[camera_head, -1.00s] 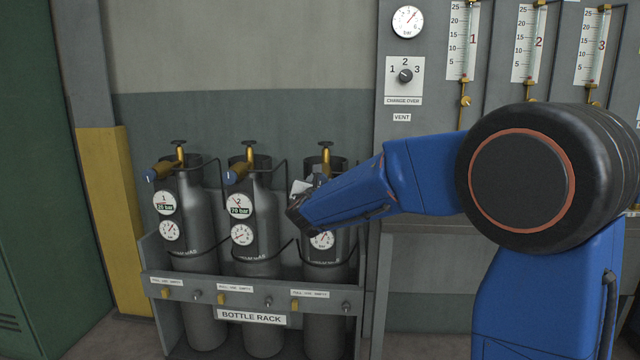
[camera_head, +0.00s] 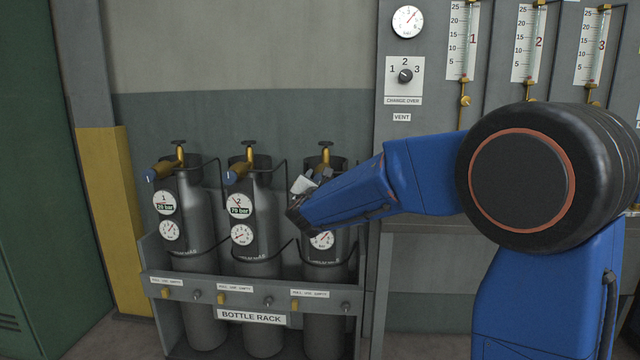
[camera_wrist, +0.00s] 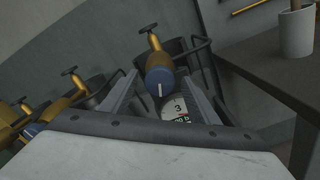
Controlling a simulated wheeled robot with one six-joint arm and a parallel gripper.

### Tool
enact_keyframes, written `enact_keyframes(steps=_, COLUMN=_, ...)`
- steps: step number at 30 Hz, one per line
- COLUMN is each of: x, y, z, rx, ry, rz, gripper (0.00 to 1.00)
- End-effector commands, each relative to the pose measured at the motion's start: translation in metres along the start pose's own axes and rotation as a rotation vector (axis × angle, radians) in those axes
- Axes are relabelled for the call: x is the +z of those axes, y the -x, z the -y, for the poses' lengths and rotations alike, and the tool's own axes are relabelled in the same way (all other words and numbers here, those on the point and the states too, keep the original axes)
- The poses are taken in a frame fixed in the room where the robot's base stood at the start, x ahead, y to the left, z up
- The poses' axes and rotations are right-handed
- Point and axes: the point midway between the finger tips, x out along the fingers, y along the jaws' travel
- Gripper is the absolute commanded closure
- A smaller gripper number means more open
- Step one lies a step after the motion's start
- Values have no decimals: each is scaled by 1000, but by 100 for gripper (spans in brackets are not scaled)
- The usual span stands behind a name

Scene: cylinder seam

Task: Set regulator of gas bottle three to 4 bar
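Gas bottle three (camera_head: 325,272) stands at the right end of the rack, its brass valve on top. In the wrist view, its blue regulator knob (camera_wrist: 160,83) with a white mark faces me, below the brass valve (camera_wrist: 152,42). A label with a 3 (camera_wrist: 177,108) shows under it, partly hidden. My gripper (camera_wrist: 160,78) is open, one finger on each side of the knob in the picture; I see no contact. In the head view my gripper (camera_head: 318,178) is in front of the bottle's upper part and hides the knob. The lower gauge (camera_head: 322,240) shows, too small to read.
Bottle one (camera_head: 187,228) and bottle two (camera_head: 262,240) stand to the left in the bottle rack (camera_head: 180,292). Thin bars curve around the bottles. A grey panel with a change-over switch (camera_head: 405,76) and flow tubes is at the right.

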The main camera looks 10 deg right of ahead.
Motion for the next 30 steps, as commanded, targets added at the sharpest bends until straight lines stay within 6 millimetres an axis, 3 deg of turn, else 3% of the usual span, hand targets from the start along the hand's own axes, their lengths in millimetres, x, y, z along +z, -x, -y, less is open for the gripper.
enact_keyframes(steps=7, x=0, y=3, z=0, rx=1, ry=0, rz=0, gripper=45)
enact_keyframes(steps=11, x=0, y=15, z=-1, rx=2, ry=1, rz=0, gripper=45)
enact_keyframes(steps=30, x=0, y=138, z=-1, rx=3, ry=-1, rz=-1, gripper=45)
